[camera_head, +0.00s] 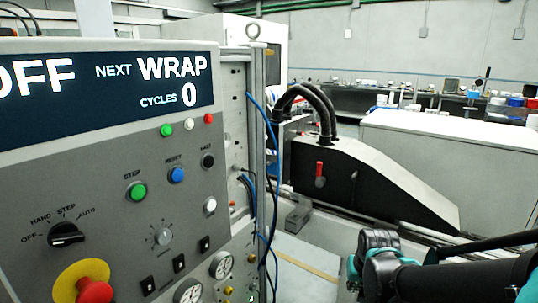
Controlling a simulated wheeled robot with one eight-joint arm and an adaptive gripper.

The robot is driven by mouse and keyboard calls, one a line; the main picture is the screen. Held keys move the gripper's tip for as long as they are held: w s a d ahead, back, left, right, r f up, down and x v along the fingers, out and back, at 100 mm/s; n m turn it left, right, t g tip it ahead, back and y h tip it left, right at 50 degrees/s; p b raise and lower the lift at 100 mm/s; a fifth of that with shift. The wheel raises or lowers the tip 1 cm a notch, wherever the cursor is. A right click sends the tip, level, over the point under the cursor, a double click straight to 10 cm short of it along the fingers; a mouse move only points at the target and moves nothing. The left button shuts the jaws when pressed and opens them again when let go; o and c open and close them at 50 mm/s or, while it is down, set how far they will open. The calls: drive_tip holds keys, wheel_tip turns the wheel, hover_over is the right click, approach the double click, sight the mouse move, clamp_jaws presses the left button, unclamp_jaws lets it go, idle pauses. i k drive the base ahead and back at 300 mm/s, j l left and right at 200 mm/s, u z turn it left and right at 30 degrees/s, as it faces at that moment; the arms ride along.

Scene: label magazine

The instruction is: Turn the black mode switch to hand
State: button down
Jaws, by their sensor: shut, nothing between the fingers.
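The black mode switch (67,234) is a round knob at the lower left of the grey control panel (120,207). Labels OFF, HAND, STEP and AUTO are set around it, from left to top right. The white mark on the knob points left, toward OFF. The display (108,92) above reads OFF, NEXT WRAP and CYCLES 0. Part of my arm shows at the lower right, well apart from the panel. I cannot make out my gripper's fingers in this view. Nothing touches the switch.
A red emergency button (95,291) on a yellow base sits just below the switch. Green (135,191) and blue (176,175) buttons and a grey dial (163,237) are to its right. Blue hoses run down the panel's right edge. A black sloped machine (365,185) stands behind.

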sight(65, 233)
drive_tip(key=k+j+u, duration=0.2)
drive_tip(key=u, duration=0.15)
drive_tip(key=k+j+u, duration=0.65)
